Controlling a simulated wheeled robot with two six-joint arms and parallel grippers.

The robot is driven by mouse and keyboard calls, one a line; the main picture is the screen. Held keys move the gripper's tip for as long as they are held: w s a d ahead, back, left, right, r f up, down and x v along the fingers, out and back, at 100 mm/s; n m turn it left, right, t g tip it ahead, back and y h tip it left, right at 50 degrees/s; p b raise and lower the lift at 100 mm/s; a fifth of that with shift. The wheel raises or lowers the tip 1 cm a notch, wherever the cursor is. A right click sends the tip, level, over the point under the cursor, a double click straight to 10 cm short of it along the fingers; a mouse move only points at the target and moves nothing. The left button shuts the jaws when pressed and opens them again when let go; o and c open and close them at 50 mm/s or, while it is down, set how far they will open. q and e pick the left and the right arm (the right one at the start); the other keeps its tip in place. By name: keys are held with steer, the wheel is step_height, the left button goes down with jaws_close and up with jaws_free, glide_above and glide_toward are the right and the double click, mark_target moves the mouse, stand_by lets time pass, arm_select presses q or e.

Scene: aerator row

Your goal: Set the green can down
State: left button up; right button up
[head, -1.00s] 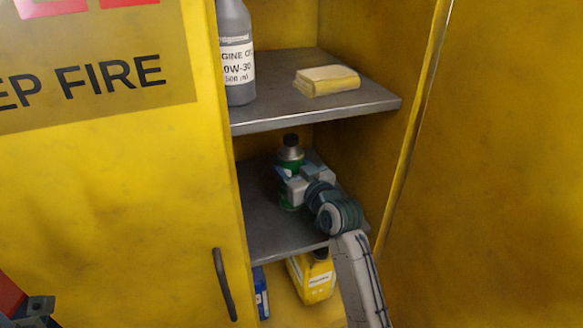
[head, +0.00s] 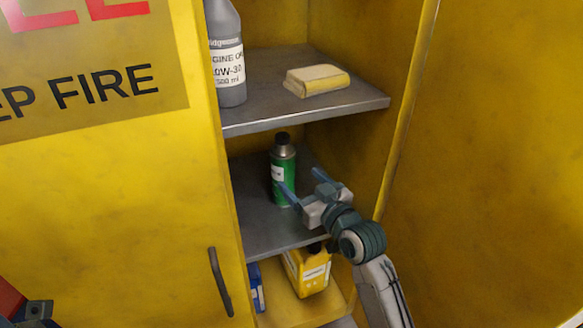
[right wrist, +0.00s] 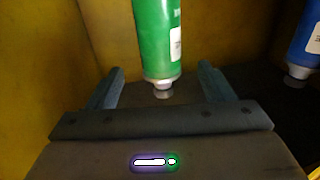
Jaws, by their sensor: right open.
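The green can (head: 284,172), with a grey shoulder and dark cap, stands upright on the middle shelf (head: 262,230) of the yellow cabinet. My right gripper (head: 303,181) is open at the can's right front, its two fingers apart. In the right wrist view the can (right wrist: 160,38) appears cap-down, between and beyond the spread fingers. The can's base is outside that view.
A yellow jug (head: 308,272) and a blue container (head: 257,288) stand below. A blue bottle (right wrist: 305,35) shows in the right wrist view.

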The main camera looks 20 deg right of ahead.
steer(key=shift+v, duration=1.6)
